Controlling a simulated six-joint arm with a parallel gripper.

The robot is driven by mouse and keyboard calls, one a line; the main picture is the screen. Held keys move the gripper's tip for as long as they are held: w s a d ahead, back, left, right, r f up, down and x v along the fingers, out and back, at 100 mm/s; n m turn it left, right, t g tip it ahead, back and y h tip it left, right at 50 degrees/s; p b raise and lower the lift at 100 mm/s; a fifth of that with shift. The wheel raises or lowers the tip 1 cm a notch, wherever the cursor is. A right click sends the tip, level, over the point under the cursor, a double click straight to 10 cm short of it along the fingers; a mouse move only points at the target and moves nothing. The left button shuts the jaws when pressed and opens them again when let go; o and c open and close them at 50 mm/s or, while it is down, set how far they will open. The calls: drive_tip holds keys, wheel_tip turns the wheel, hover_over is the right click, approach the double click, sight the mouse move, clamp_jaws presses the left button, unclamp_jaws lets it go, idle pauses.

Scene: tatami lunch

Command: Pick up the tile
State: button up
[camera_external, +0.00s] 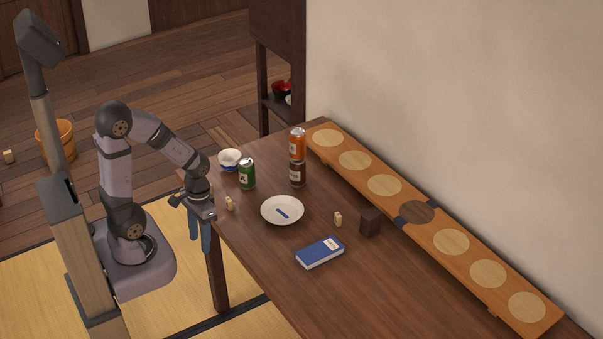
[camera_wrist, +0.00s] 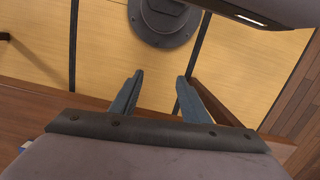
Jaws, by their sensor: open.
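Two small cream blocks that look like tiles stand on the table: one tile (camera_external: 229,203) near the left edge, close to my gripper, and another tile (camera_external: 337,218) right of the white plate. My gripper (camera_external: 199,236) hangs just beyond the table's left edge, fingers pointing down, left of the nearer tile. The wrist view shows its two blue fingers (camera_wrist: 160,78) apart with nothing between them. No tile shows clearly in the wrist view.
A white plate (camera_external: 268,214) holds a small blue piece (camera_external: 283,214). A long board (camera_external: 477,265) lines the wall.

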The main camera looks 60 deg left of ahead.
wheel_tip(320, 180, up, 6)
drive_tip(key=a+n+g+p, duration=0.1)
drive_tip(key=a+g+p, duration=0.1)
drive_tip(key=p, duration=0.5)
drive_tip(key=r+m+t+p, duration=0.2)
drive_tip(key=t+p, duration=0.1)
drive_tip(key=p, duration=0.3)
hover_over(226, 200)
drive_tip(key=shift+a+f, duration=0.15)
drive_tip(key=shift+a, duration=0.1)
drive_tip(key=shift+d+f+p, duration=0.15)
drive_tip(key=shift+f+p, duration=0.45)
drive_tip(key=shift+f, duration=0.85)
drive_tip(key=shift+d+f+p, duration=0.1)
drive_tip(key=shift+f+p, duration=0.45)
drive_tip(key=shift+f, duration=1.65)
